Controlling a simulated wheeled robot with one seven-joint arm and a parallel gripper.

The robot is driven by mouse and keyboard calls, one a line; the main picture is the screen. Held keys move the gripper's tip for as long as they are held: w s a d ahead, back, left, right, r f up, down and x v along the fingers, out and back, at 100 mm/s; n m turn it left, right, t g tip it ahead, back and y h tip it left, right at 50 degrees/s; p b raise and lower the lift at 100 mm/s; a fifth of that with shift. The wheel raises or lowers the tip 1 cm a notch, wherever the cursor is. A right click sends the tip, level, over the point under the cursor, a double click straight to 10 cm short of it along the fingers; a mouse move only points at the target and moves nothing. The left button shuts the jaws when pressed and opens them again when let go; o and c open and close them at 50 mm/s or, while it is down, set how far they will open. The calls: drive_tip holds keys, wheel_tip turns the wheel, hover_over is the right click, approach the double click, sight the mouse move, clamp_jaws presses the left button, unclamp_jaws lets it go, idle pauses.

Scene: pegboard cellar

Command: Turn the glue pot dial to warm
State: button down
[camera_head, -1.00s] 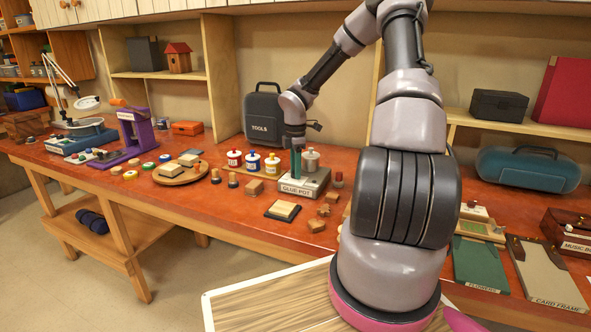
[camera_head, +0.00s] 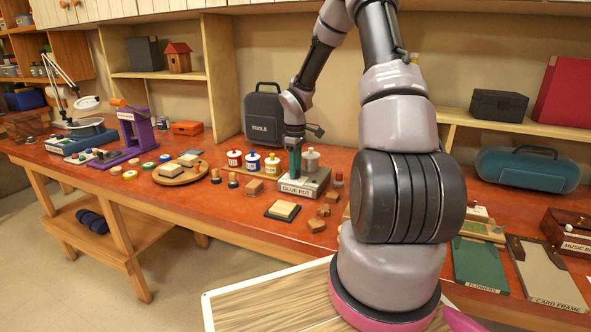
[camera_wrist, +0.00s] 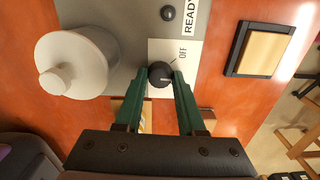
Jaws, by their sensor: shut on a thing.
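The glue pot (camera_head: 311,161) is a grey-white lidded jar on a grey base labelled GLUE POT (camera_head: 318,184). In the wrist view the jar (camera_wrist: 75,65) stands left of the dial. A READY label is farther up; no word for warm is visible. My gripper (camera_wrist: 161,82) is shut on the dial, one green finger on each side. In the head view my gripper (camera_head: 295,165) points down at the base, hiding the dial.
Red, blue and yellow-capped jars (camera_head: 252,161) stand left of the glue pot. A framed block (camera_head: 283,210) and small wooden pieces (camera_head: 317,225) lie in front. A black TOOLS case (camera_head: 262,112) is behind, against the wall.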

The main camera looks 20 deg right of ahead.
drive_tip(key=m, duration=0.4)
drive_tip(key=shift+m, duration=2.2)
drive_tip(key=c, duration=0.5)
unclamp_jaws()
drive_tip(key=shift+r, duration=0.1)
wheel_tip(320, 180, up, 11)
drive_tip(key=shift+f, duration=0.2)
